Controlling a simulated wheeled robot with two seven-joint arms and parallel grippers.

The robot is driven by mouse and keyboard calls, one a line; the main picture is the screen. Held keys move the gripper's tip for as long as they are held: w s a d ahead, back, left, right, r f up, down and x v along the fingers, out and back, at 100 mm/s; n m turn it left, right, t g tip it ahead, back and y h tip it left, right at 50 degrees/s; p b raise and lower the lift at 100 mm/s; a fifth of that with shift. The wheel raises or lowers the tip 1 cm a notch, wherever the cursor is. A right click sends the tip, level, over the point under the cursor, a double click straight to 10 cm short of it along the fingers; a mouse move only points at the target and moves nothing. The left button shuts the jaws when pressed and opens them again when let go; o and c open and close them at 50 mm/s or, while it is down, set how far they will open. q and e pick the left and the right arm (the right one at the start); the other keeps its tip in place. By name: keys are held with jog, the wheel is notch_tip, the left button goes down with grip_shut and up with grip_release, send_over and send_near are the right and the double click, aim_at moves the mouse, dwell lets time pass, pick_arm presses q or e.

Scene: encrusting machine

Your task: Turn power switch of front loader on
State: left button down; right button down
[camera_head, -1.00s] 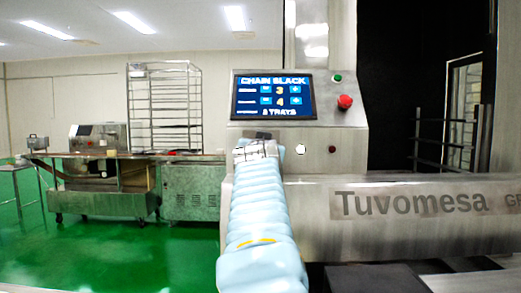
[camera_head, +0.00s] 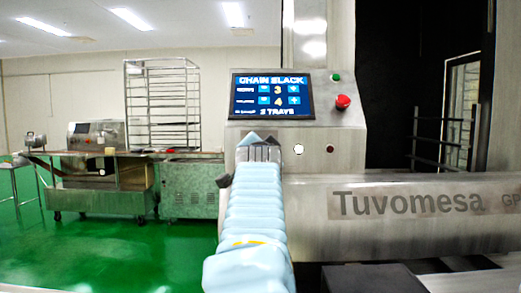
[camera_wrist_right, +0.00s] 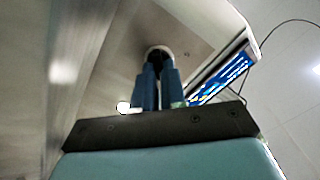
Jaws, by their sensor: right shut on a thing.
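The front loader's slanted metal control panel (camera_head: 315,140) is ahead of me in the head view. My right gripper (camera_head: 259,140) reaches up to its lower left part. In the right wrist view its fingers (camera_wrist_right: 158,88) are close together, shut on a small round switch (camera_wrist_right: 158,51) on the panel face. The fingers hide most of the switch, so its turned position cannot be told. In the head view my arm and gripper cover it. My left gripper is in neither view.
A lit screen (camera_head: 272,96), a green button (camera_head: 336,77), a red knob (camera_head: 343,102), a white round light (camera_head: 298,149) and a dark red one (camera_head: 330,149) are close by. A metal beam marked Tuvomesa (camera_head: 410,205) runs right. Open green floor (camera_head: 120,250) lies left.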

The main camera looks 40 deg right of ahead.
dwell(0.4)
jog(key=c, duration=1.2)
grip_release()
jog(key=b+v, duration=0.2)
jog(key=v, duration=1.1)
jog(key=shift+s+a+b, duration=0.25)
jog(key=shift+s+b, duration=0.05)
jog(key=shift+b, duration=0.1)
